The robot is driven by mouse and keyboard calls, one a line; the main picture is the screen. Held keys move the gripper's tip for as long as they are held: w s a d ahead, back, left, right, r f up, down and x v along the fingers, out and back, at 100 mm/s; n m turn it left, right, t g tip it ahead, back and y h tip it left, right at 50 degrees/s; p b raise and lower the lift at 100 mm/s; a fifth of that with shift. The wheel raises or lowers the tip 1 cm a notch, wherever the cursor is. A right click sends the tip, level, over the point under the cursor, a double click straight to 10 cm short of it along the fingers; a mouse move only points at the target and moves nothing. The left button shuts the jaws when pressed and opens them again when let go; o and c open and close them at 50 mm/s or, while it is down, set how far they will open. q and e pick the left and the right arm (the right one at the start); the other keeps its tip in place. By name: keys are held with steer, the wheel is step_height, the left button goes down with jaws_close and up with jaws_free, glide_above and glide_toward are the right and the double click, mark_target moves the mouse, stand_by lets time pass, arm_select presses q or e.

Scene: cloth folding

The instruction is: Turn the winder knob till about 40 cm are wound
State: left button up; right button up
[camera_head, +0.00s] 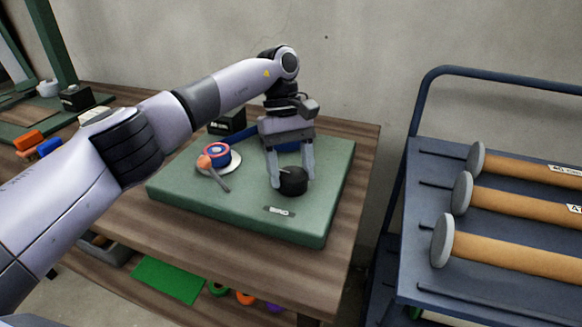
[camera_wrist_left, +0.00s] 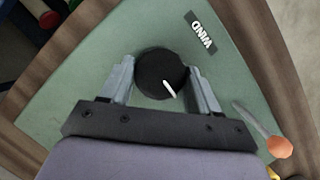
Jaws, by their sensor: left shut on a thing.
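The winder knob (camera_head: 293,182) is a black round knob with a white pointer line, on a green panel (camera_head: 190,195) near a label reading "WIND" (camera_head: 279,211). My left gripper (camera_head: 291,182) points down from above and is shut on the knob. In the left wrist view the knob (camera_wrist_left: 161,73) sits between the two fingers, its white line pointing toward the gripper's palm. A blue and red spool on a white disc (camera_head: 217,157) lies left of the knob, with an orange-knobbed lever (camera_head: 205,162) beside it. My right gripper is not in view.
A black box (camera_head: 228,122) stands behind the panel. A blue cart (camera_head: 400,200) at the right holds several tan rolls with grey end discs (camera_head: 510,210). Small orange and blue blocks (camera_head: 38,142) lie at the far left of the wooden table (camera_head: 130,228).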

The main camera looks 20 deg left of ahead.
mark_target(292, 173)
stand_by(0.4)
arm_select(q)
steer(key=o, duration=1)
steer(key=shift+o, duration=0.2)
steer(key=v, duration=0.4)
steer(key=shift+w+r, duration=0.15)
steer(key=shift+r, duration=0.2)
steer(key=shift+p+v, duration=0.8)
steer(key=shift+v, duration=0.35)
